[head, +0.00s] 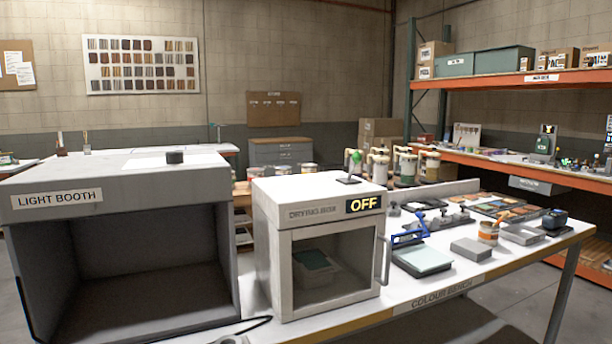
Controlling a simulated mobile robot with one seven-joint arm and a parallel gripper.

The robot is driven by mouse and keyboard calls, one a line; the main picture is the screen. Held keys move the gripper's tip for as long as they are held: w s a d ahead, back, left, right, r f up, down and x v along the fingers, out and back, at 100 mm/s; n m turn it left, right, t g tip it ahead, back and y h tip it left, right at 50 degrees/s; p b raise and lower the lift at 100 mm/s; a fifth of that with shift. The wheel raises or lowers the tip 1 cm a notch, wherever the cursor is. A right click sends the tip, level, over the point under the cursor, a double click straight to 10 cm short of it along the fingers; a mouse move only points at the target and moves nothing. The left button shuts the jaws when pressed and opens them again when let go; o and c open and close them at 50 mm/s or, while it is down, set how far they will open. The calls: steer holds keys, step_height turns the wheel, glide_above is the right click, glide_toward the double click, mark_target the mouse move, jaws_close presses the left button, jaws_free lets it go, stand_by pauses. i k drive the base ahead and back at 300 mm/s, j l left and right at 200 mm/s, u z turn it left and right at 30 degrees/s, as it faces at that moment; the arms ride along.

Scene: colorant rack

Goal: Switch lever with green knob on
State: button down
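A lever with a green knob (355,157) stands on top of the white drying box (335,229), near its back right. Its dark base sits on the box top, and the lever looks roughly upright; its exact tilt is too small to tell. The box's glazed door looks shut, and a pale container (310,270) shows inside. My gripper is not in view.
A grey light booth (120,185) stands left of the drying box, with a dark puck (175,157) on top. Several pump-like dispensers (407,165) stand behind the box. The white bench (440,288) holds a blue-handled tool (410,232) and trays to the right. Air above the box is clear.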

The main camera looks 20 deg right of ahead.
mark_target(357, 157)
steer(key=i+l, duration=0.15)
steer(key=l, duration=0.2)
steer(key=i+l, duration=0.2)
steer(key=l, duration=0.15)
steer(key=i+l+u, duration=0.1)
steer(key=l, duration=0.25)
